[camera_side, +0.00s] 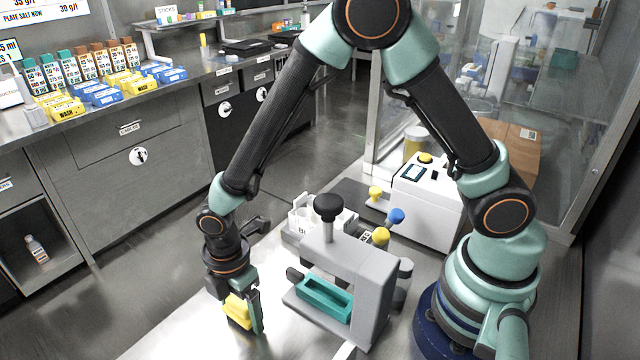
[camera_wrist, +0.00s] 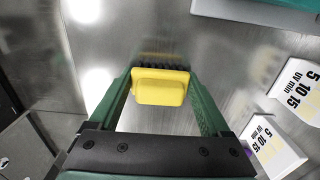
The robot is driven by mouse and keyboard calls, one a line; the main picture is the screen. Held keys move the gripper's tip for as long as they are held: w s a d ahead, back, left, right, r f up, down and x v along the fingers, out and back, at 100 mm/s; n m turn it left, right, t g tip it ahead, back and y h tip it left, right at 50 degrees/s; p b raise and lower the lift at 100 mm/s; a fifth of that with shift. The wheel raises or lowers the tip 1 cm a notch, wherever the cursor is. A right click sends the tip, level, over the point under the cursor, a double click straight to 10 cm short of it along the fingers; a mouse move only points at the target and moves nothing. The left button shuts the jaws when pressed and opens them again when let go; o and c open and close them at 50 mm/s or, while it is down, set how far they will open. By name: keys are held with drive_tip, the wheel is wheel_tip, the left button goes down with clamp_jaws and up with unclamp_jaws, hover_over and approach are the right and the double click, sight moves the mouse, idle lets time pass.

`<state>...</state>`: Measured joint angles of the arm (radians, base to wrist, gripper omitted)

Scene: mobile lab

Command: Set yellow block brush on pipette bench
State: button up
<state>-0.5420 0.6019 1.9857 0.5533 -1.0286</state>
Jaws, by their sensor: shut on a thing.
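The yellow block brush (camera_side: 238,311) is between the fingers of my gripper (camera_side: 246,316), low over the metal table top (camera_side: 185,312) at the lower left of the side view. I cannot tell whether the brush touches the table. In the wrist view, the brush (camera_wrist: 160,86) shows its yellow body and dark bristles between the green fingers of my gripper (camera_wrist: 160,100). My gripper is shut on it. A steel bench (camera_side: 140,101) with racks and boxes stands at the left; I cannot tell whether this is the pipette bench.
A grey press-like device (camera_side: 370,290) with a teal tray (camera_side: 325,299) stands right of my gripper. A white rack (camera_side: 300,217) and a white machine (camera_side: 428,205) stand behind it. White cards (camera_wrist: 272,145) lie right in the wrist view. The table's left side is clear.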

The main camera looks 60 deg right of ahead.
sight(239, 301)
drive_tip(key=shift+f, duration=0.1)
drive_tip(key=o, duration=1.1)
drive_tip(key=shift+o, duration=0.2)
wheel_tip(239, 301, up, 12)
drive_tip(key=shift+d+r, duration=0.1)
drive_tip(key=shift+r, duration=0.05)
drive_tip(key=s+d+r+m+t, duration=0.2)
drive_tip(key=d+r+m, duration=0.4)
drive_tip(key=d+m, duration=0.3)
drive_tip(key=s+d+r+m+t, duration=0.2)
drive_tip(key=d+r+m, duration=0.4)
drive_tip(key=d+m, duration=0.3)
drive_tip(key=shift+s+d+r+t, duration=0.2)
drive_tip(key=shift+s+d+t, duration=0.05)
drive_tip(key=shift+d+t, duration=0.6)
